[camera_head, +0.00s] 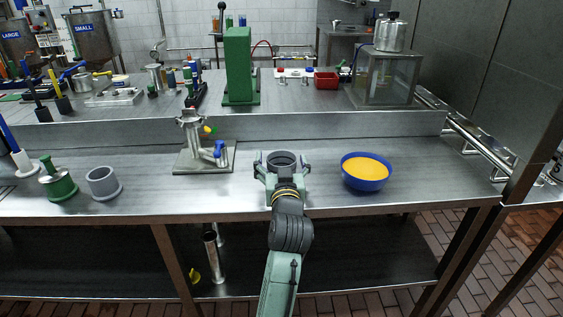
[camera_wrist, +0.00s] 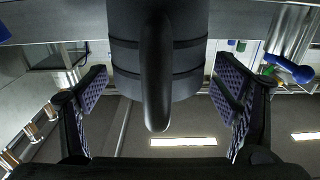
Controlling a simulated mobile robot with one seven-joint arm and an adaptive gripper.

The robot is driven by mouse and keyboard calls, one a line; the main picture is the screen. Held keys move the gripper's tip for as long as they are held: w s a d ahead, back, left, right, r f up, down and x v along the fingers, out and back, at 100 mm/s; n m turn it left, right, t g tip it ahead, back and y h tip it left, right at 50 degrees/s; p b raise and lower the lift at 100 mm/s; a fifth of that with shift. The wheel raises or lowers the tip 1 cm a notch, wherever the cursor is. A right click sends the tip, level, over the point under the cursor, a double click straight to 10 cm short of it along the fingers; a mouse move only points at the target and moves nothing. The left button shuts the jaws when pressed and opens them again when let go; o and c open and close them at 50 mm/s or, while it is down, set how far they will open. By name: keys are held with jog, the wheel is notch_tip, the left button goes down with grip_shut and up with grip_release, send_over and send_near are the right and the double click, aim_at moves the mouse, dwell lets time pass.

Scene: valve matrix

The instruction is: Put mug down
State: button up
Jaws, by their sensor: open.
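A dark grey mug (camera_head: 282,157) is on the front steel bench, near its middle, with its round rim upward in the head view. In the wrist view the mug (camera_wrist: 190,50) fills the top centre, its handle (camera_wrist: 157,75) pointing at the camera. My gripper (camera_head: 282,168) is around the mug from the front, one finger on each side. In the wrist view its fingers (camera_wrist: 160,72) are spread, with a visible gap between each pad and the mug. The mug's base is hidden, so its contact with the bench is not directly visible.
A blue bowl of orange contents (camera_head: 366,172) stands right of the mug. A metal valve fitting on a plate (camera_head: 205,158) stands to the left. A grey cup (camera_head: 103,182) and a green lidded pot (camera_head: 57,180) are farther left. A raised steel ledge (camera_head: 330,125) runs behind.

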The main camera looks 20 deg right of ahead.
jog(key=shift+r, duration=0.2)
jog(key=v, duration=0.3)
jog(key=r+v, duration=0.1)
jog(key=v, duration=0.5)
jog(key=shift+s+a+r+p, duration=0.1)
jog(key=shift+s+r+p, duration=0.05)
jog(key=shift+s+p, duration=0.15)
jog(key=p+v, duration=0.2)
jog(key=p, duration=0.2)
jog(key=shift+s+a, duration=0.1)
jog(key=shift+s, duration=0.05)
jog(key=shift+f, duration=0.2)
